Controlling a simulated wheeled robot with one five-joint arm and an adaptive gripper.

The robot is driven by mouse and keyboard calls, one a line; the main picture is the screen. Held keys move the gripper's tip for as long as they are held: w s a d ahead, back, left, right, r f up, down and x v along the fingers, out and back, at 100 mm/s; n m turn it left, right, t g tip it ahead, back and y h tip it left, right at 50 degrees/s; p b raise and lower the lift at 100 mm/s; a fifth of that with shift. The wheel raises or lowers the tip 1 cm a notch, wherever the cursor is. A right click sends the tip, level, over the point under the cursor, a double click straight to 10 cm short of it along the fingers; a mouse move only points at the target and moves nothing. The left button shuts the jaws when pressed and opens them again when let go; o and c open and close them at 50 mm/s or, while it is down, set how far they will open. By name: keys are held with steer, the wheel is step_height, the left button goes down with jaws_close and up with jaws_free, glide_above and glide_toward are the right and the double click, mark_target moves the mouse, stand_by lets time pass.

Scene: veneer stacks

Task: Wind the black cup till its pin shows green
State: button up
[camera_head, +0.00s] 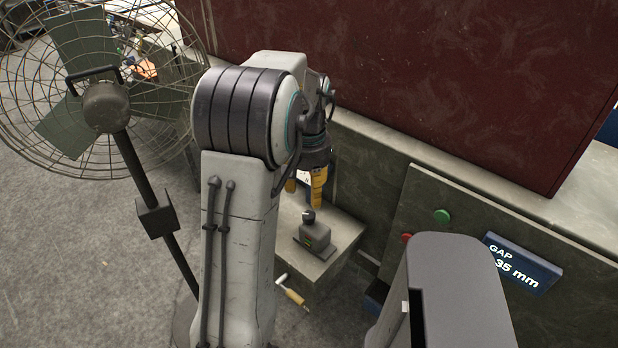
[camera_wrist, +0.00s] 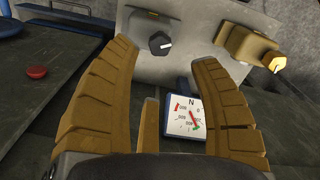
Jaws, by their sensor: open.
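My gripper (camera_head: 305,190) has thick yellow fingers and hangs open above a small grey block. A round black cup or knob (camera_head: 308,216) stands upright on that block, just below the fingertips and apart from them. In the wrist view a black knob with a white pointer (camera_wrist: 160,43) lies ahead, between the open fingertips (camera_wrist: 165,55); it looks like the same part, but I cannot be sure. A small green patch shows on the block's front in the head view. I cannot make out the pin or its colour. Nothing is between the fingers.
The block stands on a grey box (camera_head: 334,228); a crank with a yellow handle (camera_head: 293,295) is on its side. A dial marked N (camera_wrist: 182,128) and a red button (camera_wrist: 37,72) show in the wrist view. A fan (camera_head: 105,105) stands left; a gap sign (camera_head: 522,262) is right.

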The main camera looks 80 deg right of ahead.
steer(key=shift+r, duration=1.6)
steer(key=w+a+f, duration=0.1)
steer(key=a+f, duration=0.4)
steer(key=a, duration=0.1)
steer(key=w+a+r+n+t, duration=0.1)
steer(key=w+a+r+n, duration=0.1)
steer(key=w+a+n, duration=0.4)
steer(key=w+a+r+n+t, duration=0.1)
steer(key=w+a+r+n, duration=0.2)
steer(key=a, duration=1.3)
steer(key=w+a+r+n+t, duration=0.2)
steer(key=w+a+n, duration=0.7)
steer(key=w+a, duration=0.2)
steer(key=shift+a+r, duration=0.25)
steer(key=shift+r, duration=0.1)
